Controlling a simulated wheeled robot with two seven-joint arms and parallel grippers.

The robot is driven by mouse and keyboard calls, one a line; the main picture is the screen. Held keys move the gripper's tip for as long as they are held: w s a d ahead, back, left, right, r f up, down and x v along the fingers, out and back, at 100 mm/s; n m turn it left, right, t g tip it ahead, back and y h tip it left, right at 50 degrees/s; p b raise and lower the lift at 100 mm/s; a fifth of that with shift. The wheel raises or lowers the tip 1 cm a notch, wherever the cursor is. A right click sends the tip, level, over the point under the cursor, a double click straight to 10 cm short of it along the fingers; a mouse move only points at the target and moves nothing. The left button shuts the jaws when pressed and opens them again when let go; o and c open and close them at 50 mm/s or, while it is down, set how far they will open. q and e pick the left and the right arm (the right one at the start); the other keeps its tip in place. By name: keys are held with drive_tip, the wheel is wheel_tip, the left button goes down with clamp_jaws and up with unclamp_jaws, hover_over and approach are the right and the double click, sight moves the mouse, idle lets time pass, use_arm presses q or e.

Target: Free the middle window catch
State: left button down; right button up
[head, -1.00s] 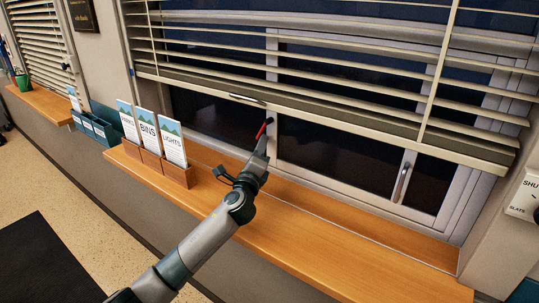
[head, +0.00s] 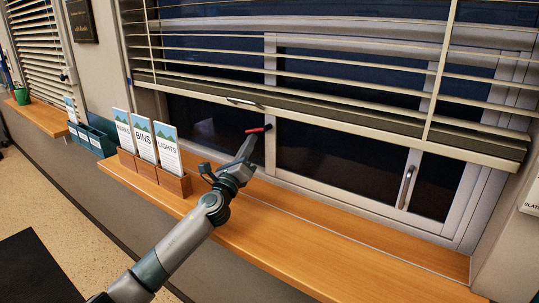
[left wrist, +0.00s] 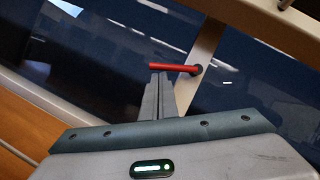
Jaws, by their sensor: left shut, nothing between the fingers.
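The middle window catch is a red lever (head: 258,129) on the upright frame between two dark panes, below the blind. It lies nearly level in the head view, its free end pointing left. The left wrist view shows the red lever (left wrist: 172,68) running left from a dark pivot on the pale upright. My left gripper (head: 246,143) is shut and empty, its fingertips just under the lever's free end. In the left wrist view the closed fingers (left wrist: 157,76) reach the lever's underside; I cannot tell whether they touch it. My right gripper is out of view.
A slatted blind (head: 330,118) hangs partly lowered, its bottom rail just above the catch. Leaflet holders (head: 172,182) stand on the wooden sill (head: 300,248) to the left. A grey handle (head: 406,187) is on the right pane. The sill right of my arm is clear.

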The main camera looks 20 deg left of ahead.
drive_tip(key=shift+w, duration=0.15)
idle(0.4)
